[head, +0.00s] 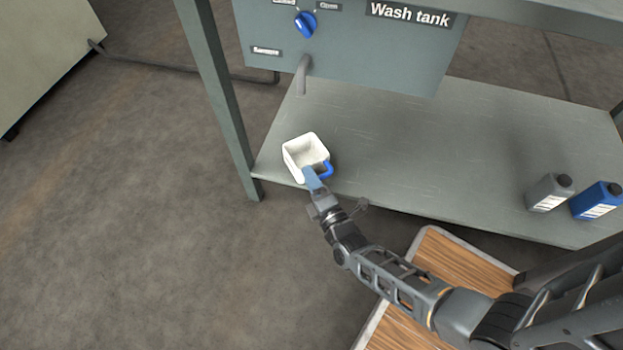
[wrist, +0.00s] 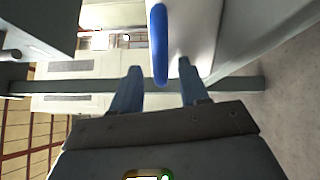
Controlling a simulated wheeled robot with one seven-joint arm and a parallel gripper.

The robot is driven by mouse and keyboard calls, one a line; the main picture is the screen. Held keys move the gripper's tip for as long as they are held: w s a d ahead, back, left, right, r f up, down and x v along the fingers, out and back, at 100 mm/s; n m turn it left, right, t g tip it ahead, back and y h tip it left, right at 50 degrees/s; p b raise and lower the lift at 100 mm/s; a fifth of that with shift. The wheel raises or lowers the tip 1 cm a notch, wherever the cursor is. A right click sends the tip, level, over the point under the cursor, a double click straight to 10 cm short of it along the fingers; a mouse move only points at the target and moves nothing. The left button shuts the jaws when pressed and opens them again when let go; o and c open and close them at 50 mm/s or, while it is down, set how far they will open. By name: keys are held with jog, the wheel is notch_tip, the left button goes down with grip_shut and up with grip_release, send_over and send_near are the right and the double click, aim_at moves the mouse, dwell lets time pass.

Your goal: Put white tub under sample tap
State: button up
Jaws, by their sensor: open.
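The white tub (head: 296,152) stands upright and looks empty on the grey shelf (head: 420,135), near its front left corner. Its blue handle (head: 328,169) faces my gripper. The sample tap (head: 303,75) is a grey spout under the wash tank, behind the tub and apart from it. My gripper (head: 309,175) is at the tub's front side, by the handle. In the wrist view, my gripper (wrist: 157,78) is open, and the blue handle (wrist: 159,45) shows between and beyond its fingertips. The white tub (wrist: 195,30) fills the upper right there. Contact cannot be told.
The wash tank (head: 350,45) with a blue knob (head: 305,24) hangs above the shelf. A frame leg (head: 222,90) stands left of the tub. A grey bottle (head: 548,193) and a blue bottle (head: 597,201) stand at the right. The shelf's middle is clear.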

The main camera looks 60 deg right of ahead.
jog(key=s+a+r+m+y+p, duration=0.1)
jog(key=s+a+r+m, duration=0.1)
jog(key=s+a, duration=0.45)
jog(key=s+a+r+m+y+p, duration=0.1)
jog(key=s+a+r+y+p, duration=0.15)
jog(key=s, duration=0.65)
jog(key=s+a+r+m+y, duration=0.1)
jog(key=s+a+r+m, duration=0.1)
jog(key=r, duration=0.7)
jog(key=s+a+r+m+y, duration=0.2)
jog(key=s+r+m, duration=0.2)
jog(key=r, duration=0.5)
jog(key=s+a+r+m+g+y, duration=0.1)
jog(key=s+r+m, duration=0.3)
jog(key=r, duration=0.6)
jog(key=shift+a+m+y+b, duration=0.35)
jog(key=shift+a+m+y, duration=0.15)
jog(key=shift+y, duration=0.25)
jog(key=shift+o, duration=0.3)
